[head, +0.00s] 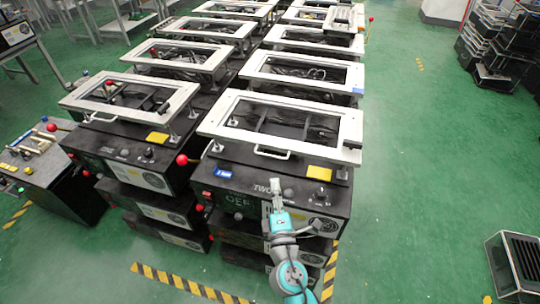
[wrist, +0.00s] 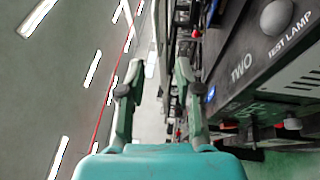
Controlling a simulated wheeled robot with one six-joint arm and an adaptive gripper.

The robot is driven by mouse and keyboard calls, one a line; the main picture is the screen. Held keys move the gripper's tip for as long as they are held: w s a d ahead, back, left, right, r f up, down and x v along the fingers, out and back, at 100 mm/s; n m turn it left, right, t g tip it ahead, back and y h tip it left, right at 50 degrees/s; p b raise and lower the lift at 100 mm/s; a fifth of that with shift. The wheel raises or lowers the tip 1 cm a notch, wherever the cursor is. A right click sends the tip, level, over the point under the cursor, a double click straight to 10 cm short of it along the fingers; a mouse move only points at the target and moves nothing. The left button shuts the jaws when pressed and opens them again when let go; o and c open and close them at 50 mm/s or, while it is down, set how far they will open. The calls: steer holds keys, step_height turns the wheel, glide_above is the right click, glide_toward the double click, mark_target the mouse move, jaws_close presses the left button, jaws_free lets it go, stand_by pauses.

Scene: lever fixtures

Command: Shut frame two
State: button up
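Frame two is the white rectangular frame (head: 284,95) at the front right, above the dark box marked TWO (head: 262,188). It stands above the box top on short supports, with a gap beneath. A white handle (head: 272,153) is on its near edge. A lever with a red ball knob (head: 182,160) is at the frame's near left corner. My gripper (head: 274,186) is in front of the box's front face, below the handle. In the wrist view, my gripper (wrist: 157,78) has its fingers apart with nothing between them. The TWO label (wrist: 241,68) shows to their right.
A similar white frame (head: 132,77) stands to the left, with more rows behind. Another red knob (head: 200,208) is low at the box's left front. A dark crate (head: 518,265) lies at far right.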

mark_target(270, 155)
steer(key=w, duration=0.3)
steer(key=w+r, duration=0.1)
steer(key=w, duration=0.3)
steer(key=w+r, duration=0.1)
steer(key=w, duration=0.3)
steer(key=shift+a+r, duration=0.1)
steer(key=shift+a, duration=0.25)
steer(key=shift+c, duration=0.2)
jaws_close()
